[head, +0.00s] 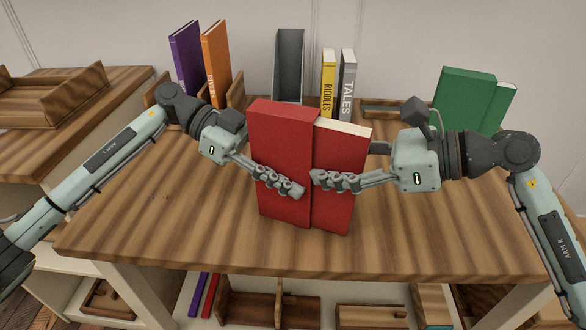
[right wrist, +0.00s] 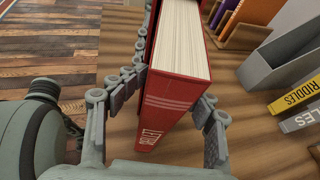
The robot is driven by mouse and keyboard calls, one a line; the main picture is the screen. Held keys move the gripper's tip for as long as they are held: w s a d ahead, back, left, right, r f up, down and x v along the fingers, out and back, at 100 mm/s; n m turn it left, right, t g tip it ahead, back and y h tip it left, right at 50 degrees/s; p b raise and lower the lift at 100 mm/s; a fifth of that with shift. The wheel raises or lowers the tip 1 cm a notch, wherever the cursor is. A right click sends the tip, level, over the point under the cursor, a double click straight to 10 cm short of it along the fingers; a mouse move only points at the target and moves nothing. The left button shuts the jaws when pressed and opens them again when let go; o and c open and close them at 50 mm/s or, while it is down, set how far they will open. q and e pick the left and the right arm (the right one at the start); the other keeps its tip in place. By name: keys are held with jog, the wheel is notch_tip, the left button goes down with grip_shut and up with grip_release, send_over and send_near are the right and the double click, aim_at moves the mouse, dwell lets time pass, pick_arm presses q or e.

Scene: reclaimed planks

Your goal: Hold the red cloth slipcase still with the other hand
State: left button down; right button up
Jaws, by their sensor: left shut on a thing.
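The red cloth slipcase (head: 282,135) stands upright near the middle of the table in the head view. A red book (head: 340,155) with cream page tops stands at its right side and sticks out from it. The book also shows in the right wrist view (right wrist: 178,95), with white lettering on its spine. My left gripper (head: 297,189) is shut on the slipcase, its fingers across the near face. My right gripper (head: 318,180) has its fingers either side of the book; whether they press on it is unclear. The far-side fingers are hidden in the head view.
The wooden table (head: 180,225) is clear in front and at both sides.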

jog(key=shift+d+r, duration=0.1)
jog(key=shift+r, duration=0.05)
dwell(0.3)
jog(key=shift+d, duration=0.2)
jog(key=v, duration=0.6)
jog(key=shift+d+r, duration=0.2)
jog(key=shift+d, duration=0.05)
jog(key=shift+s, duration=0.15)
jog(key=o, duration=0.6)
jog(key=shift+c, duration=0.2)
jog(key=shift+f, duration=0.1)
jog(key=v, duration=1.2)
